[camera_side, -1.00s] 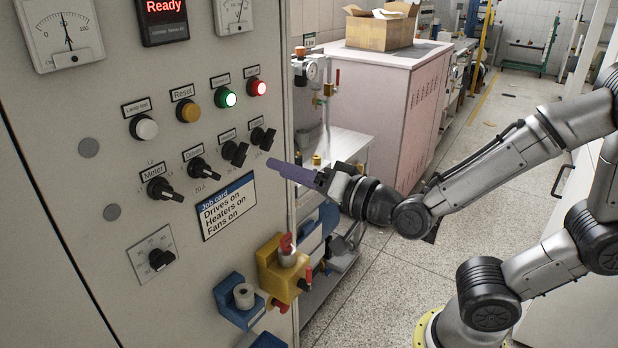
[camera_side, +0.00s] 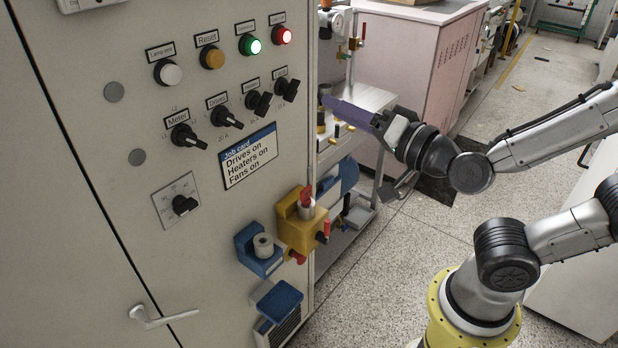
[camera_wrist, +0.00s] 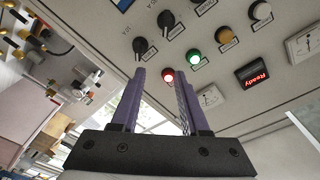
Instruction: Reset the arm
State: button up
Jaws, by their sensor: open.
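My gripper (camera_side: 328,101) is in the air to the right of the grey control panel (camera_side: 120,215), clear of its knobs. Its two purple fingers (camera_wrist: 160,76) stand apart in the wrist view, with nothing between them. The panel bears a yellow Reset button (camera_side: 212,58), a white button (camera_side: 168,72), a lit green lamp (camera_side: 250,45) and a lit red lamp (camera_side: 282,36). Below are the Meter knob (camera_side: 186,136), the Drives knob (camera_side: 227,117) and two more black knobs (camera_side: 258,102) (camera_side: 287,89).
A yellow and red switch box (camera_side: 298,232) and blue sockets (camera_side: 258,254) jut from the panel's lower right. A metal bench (camera_side: 375,97) and a pink cabinet (camera_side: 425,45) stand behind my gripper.

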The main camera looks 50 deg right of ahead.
jog(key=s+d+f+n+g, duration=0.1)
jog(key=s+f+n+g, duration=0.3)
jog(key=s+n+g, duration=0.1)
jog(key=s+f+n+g+y, duration=0.1)
jog(key=s+f+n+g, duration=0.3)
jog(key=s+g, duration=0.4)
jog(key=shift+s+d+n+y, duration=0.3)
jog(key=shift+s+d+n, duration=0.05)
jog(key=shift+s+n, duration=0.35)
dwell(2.1)
